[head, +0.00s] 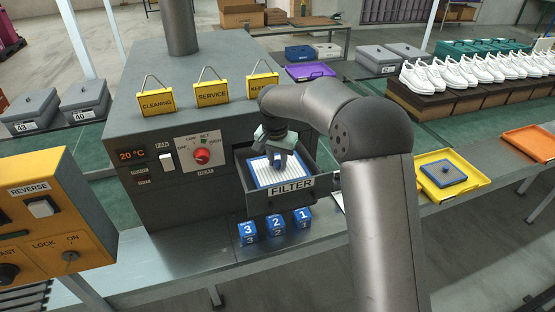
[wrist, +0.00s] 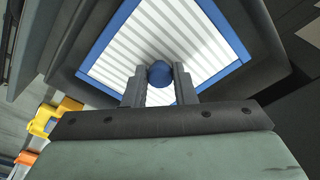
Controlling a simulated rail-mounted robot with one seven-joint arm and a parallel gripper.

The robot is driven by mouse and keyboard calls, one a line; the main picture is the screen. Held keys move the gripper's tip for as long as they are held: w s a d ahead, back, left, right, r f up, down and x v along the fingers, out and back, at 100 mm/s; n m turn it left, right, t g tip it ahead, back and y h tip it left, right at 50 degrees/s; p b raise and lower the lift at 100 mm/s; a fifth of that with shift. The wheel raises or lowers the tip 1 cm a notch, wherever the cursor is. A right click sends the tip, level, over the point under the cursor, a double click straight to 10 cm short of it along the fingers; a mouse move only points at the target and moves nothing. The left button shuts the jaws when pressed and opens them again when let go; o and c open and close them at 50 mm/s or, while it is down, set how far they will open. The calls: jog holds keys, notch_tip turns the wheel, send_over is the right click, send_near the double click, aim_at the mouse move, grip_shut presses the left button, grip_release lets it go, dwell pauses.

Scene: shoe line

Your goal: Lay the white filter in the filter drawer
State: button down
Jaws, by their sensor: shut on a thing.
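The white filter (head: 262,172) has a blue frame, white pleats and a blue knob. It lies within the open filter drawer (head: 291,187), which is pulled out of the grey machine and labelled FILTER. In the wrist view the filter (wrist: 198,45) sits between the dark drawer walls (wrist: 262,35), turned a little in the picture. My gripper (head: 276,157) is over the drawer, its fingers (wrist: 160,82) shut on the blue knob. Whether the filter touches the drawer floor cannot be told.
Blue number blocks (head: 275,225) stand on the bench before the drawer. A yellow tray (head: 455,180) with a grey, blue-edged pad lies to the right, with an orange tray (head: 530,145) beyond. The grey machine (head: 190,100) carries yellow signs and a red dial.

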jog(key=shift+f, duration=0.25)
jog(key=c, duration=1.1)
grip_release()
notch_tip(320, 180, up, 16)
jog(key=s+b, duration=0.2)
jog(key=s+d+f+n, duration=0.1)
jog(key=s+d+f, duration=0.1)
jog(key=s+d, duration=0.5)
jog(key=s+d+f+n, duration=0.1)
jog(key=s+d, duration=0.4)
jog(key=s, duration=0.5)
jog(key=s+d+f+n, duration=0.1)
jog(key=s+d+f, duration=0.2)
jog(key=s, duration=0.6)
jog(key=s+d+f+n, duration=0.1)
jog(key=s+d+f, duration=0.2)
jog(key=s+f, duration=0.5)
jog(key=shift+s, duration=0.6)
